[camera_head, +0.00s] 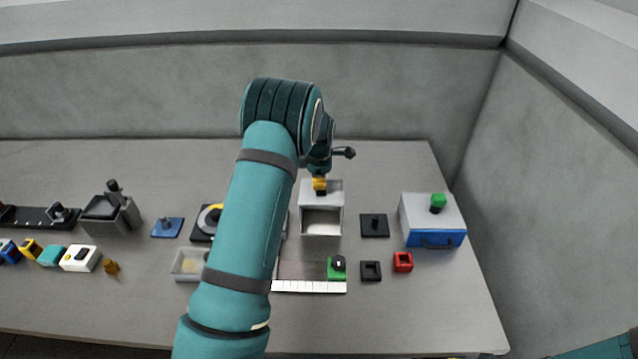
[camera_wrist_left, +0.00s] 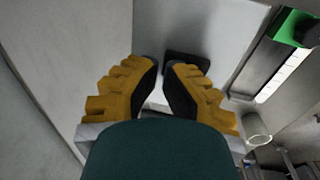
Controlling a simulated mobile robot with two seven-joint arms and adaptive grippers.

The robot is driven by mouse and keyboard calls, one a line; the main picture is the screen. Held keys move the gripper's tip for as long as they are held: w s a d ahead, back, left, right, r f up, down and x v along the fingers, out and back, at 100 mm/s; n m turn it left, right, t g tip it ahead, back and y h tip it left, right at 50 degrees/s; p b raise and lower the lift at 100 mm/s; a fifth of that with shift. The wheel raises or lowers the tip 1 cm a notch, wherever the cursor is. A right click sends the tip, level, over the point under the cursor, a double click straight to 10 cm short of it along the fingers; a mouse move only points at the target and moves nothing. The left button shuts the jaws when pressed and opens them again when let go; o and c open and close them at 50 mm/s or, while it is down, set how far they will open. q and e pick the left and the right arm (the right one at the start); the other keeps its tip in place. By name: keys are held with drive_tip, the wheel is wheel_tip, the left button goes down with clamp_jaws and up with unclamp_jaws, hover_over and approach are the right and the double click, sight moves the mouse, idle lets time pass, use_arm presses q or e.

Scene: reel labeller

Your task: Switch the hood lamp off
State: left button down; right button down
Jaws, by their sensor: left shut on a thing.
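The hood (camera_head: 308,200) is a pale grey box with an open front, in the middle of the table. Its inner floor looks pale and bright. A small black switch (camera_head: 321,193) sits on its top; its dark square base (camera_wrist_left: 187,61) also shows in the left wrist view. My left gripper (camera_head: 319,185), with yellow fingers, points down onto the hood's top. It also shows in the left wrist view (camera_wrist_left: 165,70), its dark fingertips close together at the switch. It is shut on the switch, whose gripped part is mostly hidden by the fingers. My right gripper is not in view.
A black block (camera_head: 375,226) and a white box with a blue drawer (camera_head: 435,220) stand right of the hood. A green piece (camera_head: 337,270) on a white strip, a black ring (camera_head: 371,271) and a red ring (camera_head: 403,262) lie in front. The table behind is clear.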

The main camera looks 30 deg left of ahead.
use_arm(q)
drive_tip(key=shift+s+d+f, duration=0.1)
drive_tip(key=shift+s+f, duration=0.1)
drive_tip(key=shift+f, duration=0.3)
drive_tip(key=shift+w+r+p, duration=0.2)
drive_tip(key=shift+r+p, duration=0.45)
drive_tip(key=shift+r, duration=0.15)
drive_tip(key=shift+r, duration=0.1)
